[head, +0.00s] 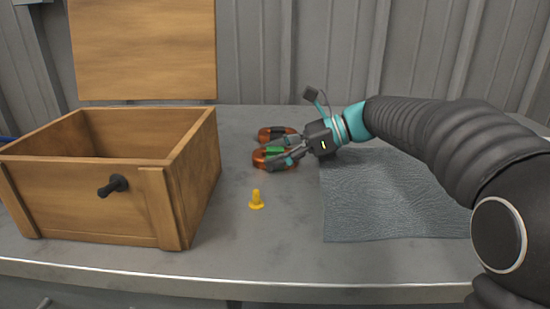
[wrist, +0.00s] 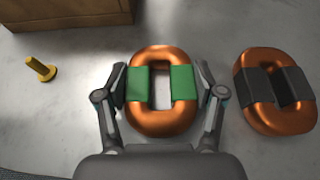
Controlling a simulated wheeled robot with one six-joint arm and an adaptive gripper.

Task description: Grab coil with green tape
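The copper coil with green tape (wrist: 161,55) lies flat on the grey table in the wrist view, with a green band on each long side. It also shows in the head view (head: 262,159), partly hidden by my gripper. My gripper (wrist: 162,88) has its fingers spread on either side of this coil, level with the green bands. The fingers are very close to the coil's sides; I cannot tell whether they touch it. In the head view my gripper (head: 281,151) reaches in from the right, low over the table.
A second copper coil with black tape (wrist: 262,118) lies to the right in the wrist view. A yellow peg-like piece (head: 256,200) stands nearer the front. An open wooden box (head: 165,205) is at left, and a grey textured mat (head: 385,210) at right.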

